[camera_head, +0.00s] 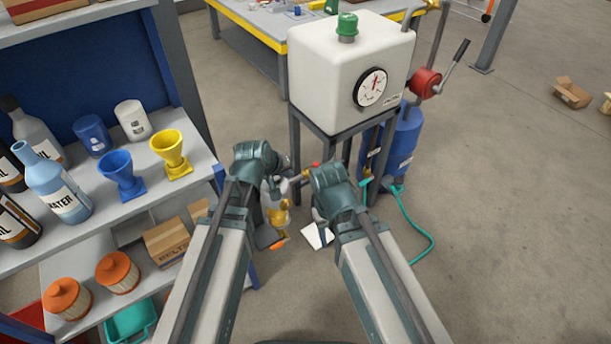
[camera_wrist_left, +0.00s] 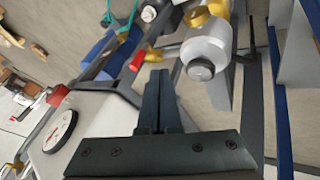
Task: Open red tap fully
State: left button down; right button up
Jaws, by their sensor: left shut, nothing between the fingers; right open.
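The red tap handle (camera_head: 316,165) shows in the head view as a small red piece under the white tank, between my two wrists. In the left wrist view the red handle (camera_wrist_left: 138,60) lies just left of and beyond my fingertips. I cannot tell whether they touch it. My left gripper (camera_wrist_left: 160,76) is shut, with nothing between its fingers. In the head view its wrist is left of the tap and its fingers are mostly hidden. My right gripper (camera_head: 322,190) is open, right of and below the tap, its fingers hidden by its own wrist.
The white tank (camera_head: 335,65) with a gauge (camera_head: 371,87) stands above the tap on a dark frame. A grey and yellow fitting (camera_head: 277,205) is close to my left gripper. A blue cylinder (camera_head: 407,140) stands behind.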

pick_arm(q)
jog(key=shift+w+a+f+b, duration=0.15)
jog(key=shift+w+a+f, duration=0.05)
jog(key=shift+w, duration=0.3)
jog(key=shift+w+a+f+b, duration=0.15)
jog(key=shift+w+f, duration=0.05)
jog(key=shift+w, duration=0.25)
jog(key=shift+w+d+f+b, duration=1.05)
jog(key=shift+w+f+b, duration=0.1)
jog(key=shift+f+b, duration=0.2)
jog(key=shift+w+d+f+b, duration=1.1)
jog(key=shift+w+f+b, duration=0.1)
jog(key=shift+f+b, duration=0.1)
jog(key=shift+w+d+f+b, duration=1.05)
jog(key=shift+w+f+b, duration=0.1)
jog(key=shift+f+b, duration=0.2)
